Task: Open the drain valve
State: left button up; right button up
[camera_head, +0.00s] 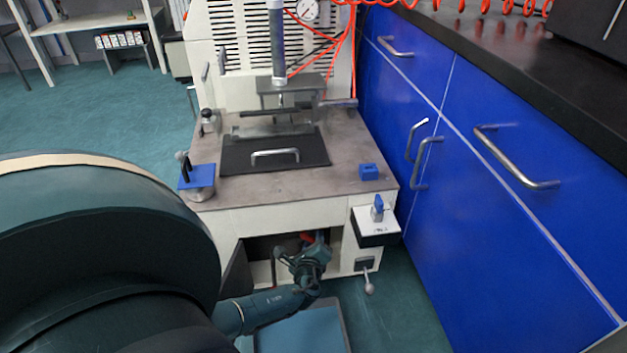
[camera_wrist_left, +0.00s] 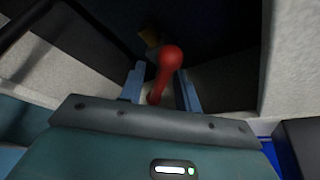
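The drain valve shows as a red lever with a round knob end (camera_wrist_left: 168,62) in the left wrist view. In the head view a small bit of red (camera_head: 306,238) shows inside the open lower compartment of the machine, mostly hidden by my gripper. My left gripper (camera_head: 318,240) reaches into that compartment. In the left wrist view its two blue-grey fingers (camera_wrist_left: 160,88) are apart, with the red lever between them. A gap shows on the left side of the lever; contact on the right side is unclear. My right gripper is in neither view.
The compartment's pale frame (camera_wrist_left: 285,60) stands close on the right of the gripper. An open dark door (camera_head: 237,278) is on its left. A lever with a ball end (camera_head: 369,287) and a white control box (camera_head: 375,226) are to the right. Blue cabinets (camera_head: 480,200) bound the right side.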

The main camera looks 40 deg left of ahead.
pick_arm(q)
grip_shut()
jog(key=shift+n, duration=0.3)
dwell(0.4)
jog(key=n+t, duration=0.1)
jog(key=n, duration=0.1)
jog(key=shift+n+t, duration=0.3)
jog(key=shift+n, duration=0.1)
jog(key=n+t, duration=0.2)
jog(key=n, duration=0.2)
jog(key=shift+a, duration=0.1)
dwell(0.5)
grip_release()
jog(key=shift+f, duration=0.1)
